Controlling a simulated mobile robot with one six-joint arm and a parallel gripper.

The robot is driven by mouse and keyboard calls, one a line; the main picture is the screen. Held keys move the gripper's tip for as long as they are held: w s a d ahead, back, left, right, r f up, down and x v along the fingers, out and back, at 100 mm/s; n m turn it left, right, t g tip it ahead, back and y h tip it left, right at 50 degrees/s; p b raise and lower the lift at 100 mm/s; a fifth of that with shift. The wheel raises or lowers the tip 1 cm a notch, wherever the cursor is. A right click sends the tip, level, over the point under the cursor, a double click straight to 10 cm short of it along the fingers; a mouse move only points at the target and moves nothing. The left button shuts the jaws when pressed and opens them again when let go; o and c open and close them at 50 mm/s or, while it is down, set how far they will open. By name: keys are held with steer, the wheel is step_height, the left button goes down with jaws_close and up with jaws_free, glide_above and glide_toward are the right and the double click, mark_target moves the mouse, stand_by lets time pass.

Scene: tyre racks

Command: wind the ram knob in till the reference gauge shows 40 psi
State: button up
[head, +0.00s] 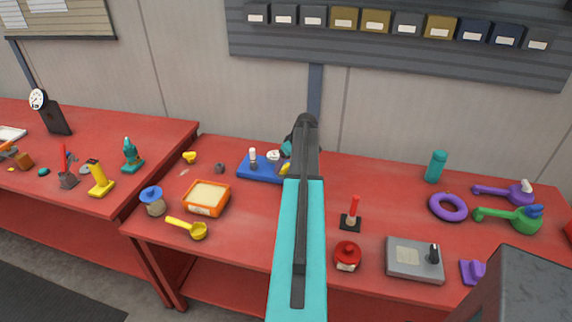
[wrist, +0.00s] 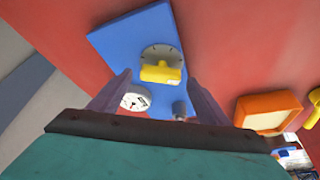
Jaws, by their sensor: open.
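A blue board (head: 246,172) stands on the red bench, partly hidden by my arm in the head view; it also shows in the wrist view (wrist: 118,40). On it is a yellow knob (wrist: 160,74) over a grey marked disc, with a white-faced gauge (wrist: 134,100) beside it. The gauge reading is too small to tell. A short grey-topped post (wrist: 179,110) is also on the board. I cannot tell for sure which part is the ram knob. My gripper (wrist: 158,80) is open, its fingers spread either side of the yellow knob in the wrist view; I see no contact.
An orange tray (head: 205,211) and a yellow scoop (head: 187,228) lie left of my arm. A red knob-like item (head: 347,257), a red post (head: 351,215) and a grey box (head: 407,270) stand to the right.

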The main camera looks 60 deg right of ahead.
steer(key=d+b+v, duration=0.1)
steer(key=b+v, duration=0.2)
steer(key=v, duration=1)
steer(key=shift+a, duration=0.45)
steer(key=shift+r, duration=0.15)
